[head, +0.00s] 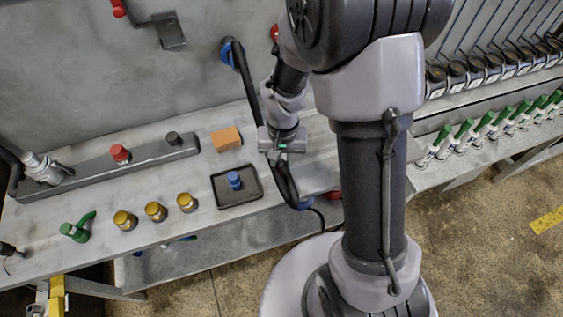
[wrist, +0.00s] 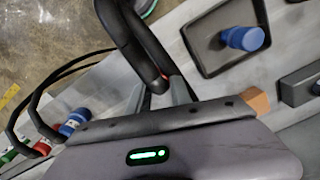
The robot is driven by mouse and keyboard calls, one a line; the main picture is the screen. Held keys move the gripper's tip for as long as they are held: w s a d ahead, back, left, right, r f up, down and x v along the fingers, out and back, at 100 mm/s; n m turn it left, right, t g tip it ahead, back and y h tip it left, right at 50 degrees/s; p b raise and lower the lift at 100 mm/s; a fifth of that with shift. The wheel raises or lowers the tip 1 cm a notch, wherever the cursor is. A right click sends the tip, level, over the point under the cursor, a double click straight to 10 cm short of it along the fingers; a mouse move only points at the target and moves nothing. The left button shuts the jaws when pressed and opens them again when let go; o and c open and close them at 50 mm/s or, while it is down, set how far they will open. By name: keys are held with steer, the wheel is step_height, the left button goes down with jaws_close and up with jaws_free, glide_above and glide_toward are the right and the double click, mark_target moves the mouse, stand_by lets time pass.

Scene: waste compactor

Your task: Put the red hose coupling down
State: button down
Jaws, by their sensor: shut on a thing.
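My gripper (head: 283,170) hangs over the pale bench, right of the dark tray, at the front part of the bench. In the wrist view its fingers (wrist: 168,95) are shut at a thick black hose (wrist: 140,40). A small bit of red shows between the fingers, which fits the red hose coupling; most of it is hidden by the fingers and hose. The black hose (head: 285,182) also shows below my gripper in the head view, curving toward the bench's front edge.
A dark tray (head: 226,203) holds a blue fitting (head: 234,180). An orange block (head: 226,139) and a grey rail (head: 90,170) lie behind. A blue hose end (head: 305,205) is near the front edge.

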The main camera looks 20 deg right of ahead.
steer(key=shift+f, duration=0.15)
steer(key=c, duration=1.2)
jaws_free()
steer(key=shift+o, duration=0.2)
step_height(320, 180, up, 12)
steer(key=p, duration=0.4)
steer(key=shift+w+d, duration=0.1)
steer(key=shift+d, duration=0.05)
steer(key=s+a+r+t+y, duration=0.1)
steer(key=s+a+r+t, duration=0.1)
steer(key=s+r, duration=0.4)
steer(key=s+a+r+t, duration=0.2)
steer(key=s+r, duration=0.5)
steer(key=r, duration=0.4)
steer(key=shift+s+a+m+t+y, duration=0.2)
steer(key=shift+m+t+y, duration=0.15)
steer(key=shift+t, duration=0.55)
